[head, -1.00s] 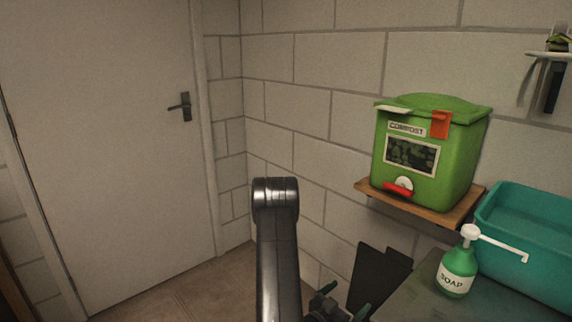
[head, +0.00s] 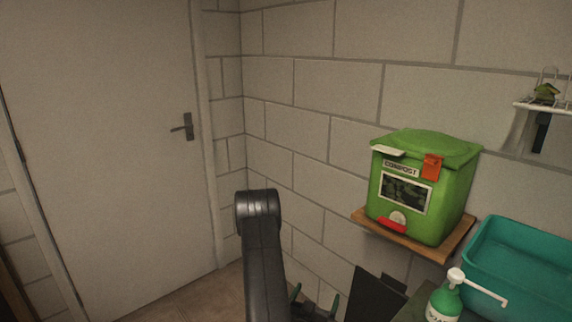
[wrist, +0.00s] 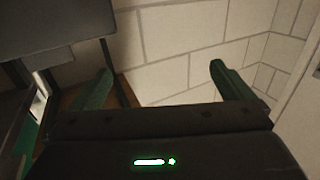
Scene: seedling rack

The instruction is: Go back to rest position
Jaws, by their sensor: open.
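My gripper (wrist: 157,82) shows in the wrist view with its two green fingers spread wide apart. Nothing is between them; the block wall shows behind the gap. In the head view my arm stands up at the lower middle. My gripper (head: 315,300) is low beside it there, partly cut off by the bottom edge, with green finger parts showing.
A green compost bin (head: 450,185) stands on a wooden wall shelf (head: 400,238) at right. Below are a teal basin (head: 520,262), a soap bottle (head: 444,302) and a dark panel (head: 372,296). A white rack (head: 540,107) is at far right. A closed door (head: 100,130) is at left.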

